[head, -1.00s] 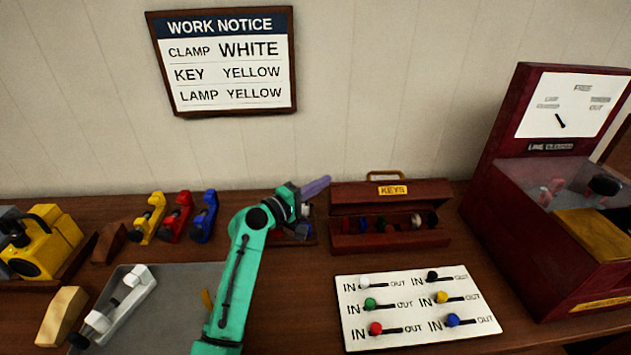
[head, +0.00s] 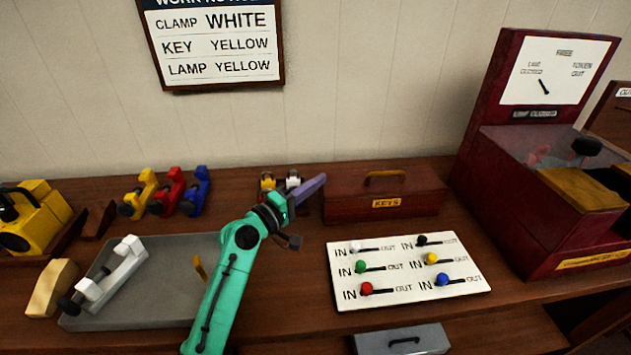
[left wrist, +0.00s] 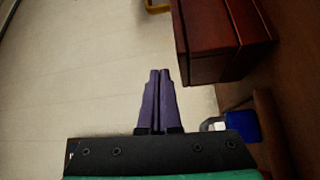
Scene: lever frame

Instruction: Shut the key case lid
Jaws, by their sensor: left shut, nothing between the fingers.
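The key case (head: 350,206) is a dark red wooden box with a yellow KEYS label and a brass handle (head: 384,176) on its lid (head: 410,182). In the head view its lid is down and the keys inside are hidden. The case also shows at the upper right of the left wrist view (left wrist: 215,40). My left gripper (head: 318,183) has purple fingers, shut and empty, just left of the case's upper left corner. In the left wrist view its fingertips (left wrist: 159,73) are together, beside the case. My right gripper is not in view.
A white board (head: 400,290) with coloured IN/OUT sliders lies in front of the case. A tall dark red cabinet (head: 510,170) stands at right. Coloured clamps (head: 172,190) and a grey plate (head: 180,300) are at left. A grey drawer-like box (head: 402,340) shows below.

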